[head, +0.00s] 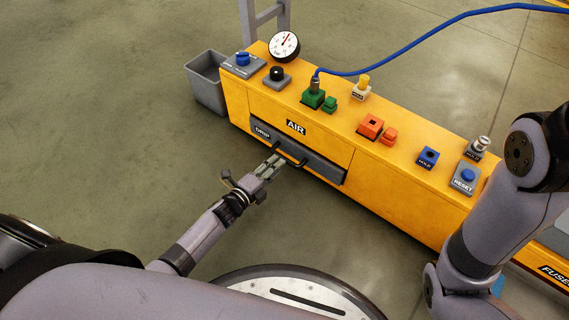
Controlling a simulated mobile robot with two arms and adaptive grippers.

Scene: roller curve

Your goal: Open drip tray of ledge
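The drip tray (325,171) is a dark grey drawer front labelled DRIP, set in the front face of the yellow ledge (385,190) below the AIR label. A black bar handle (297,161) runs across the tray front. My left gripper (274,162) reaches in from the lower left, with its fingertips at the handle. The fingers look close together, but I cannot tell whether they hold the bar or only sit beside it. The tray looks roughly flush with the ledge. My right arm crosses the right side; its gripper is out of the picture.
The ledge top carries a gauge (284,46), a green block (313,98) with a blue hose (420,42), an orange block (370,126) and a blue RESET button (467,175). A grey bin (207,82) stands at the ledge's left end. Floor in front is clear.

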